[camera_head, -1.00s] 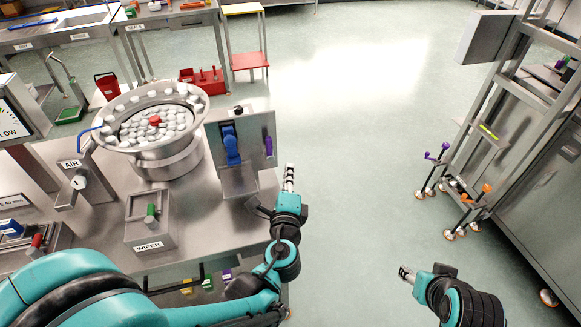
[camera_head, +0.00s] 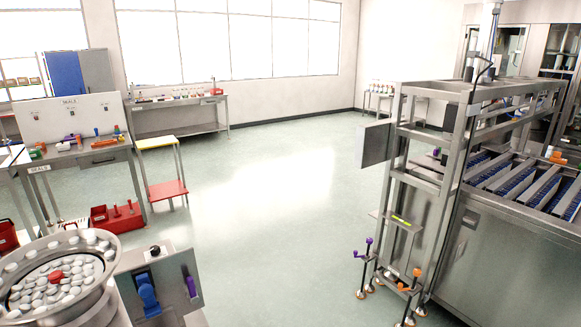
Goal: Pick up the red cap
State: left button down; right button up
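The red cap (camera_head: 56,275) lies among several white caps in the round metal bowl (camera_head: 100,303) at the lower left. It sits on top of the white caps near the bowl's middle. The bowl's left and lower parts are cut off by the picture edge. Neither of my grippers shows in the current view.
A metal panel with a blue lever (camera_head: 148,294) stands right of the bowl. A red toolbox (camera_head: 118,217) and a step stool with a red lower tread (camera_head: 167,191) stand behind. A tall metal frame (camera_head: 405,190) stands at the right. The middle floor is clear.

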aim_at(54, 277)
jog(key=u, duration=1.6)
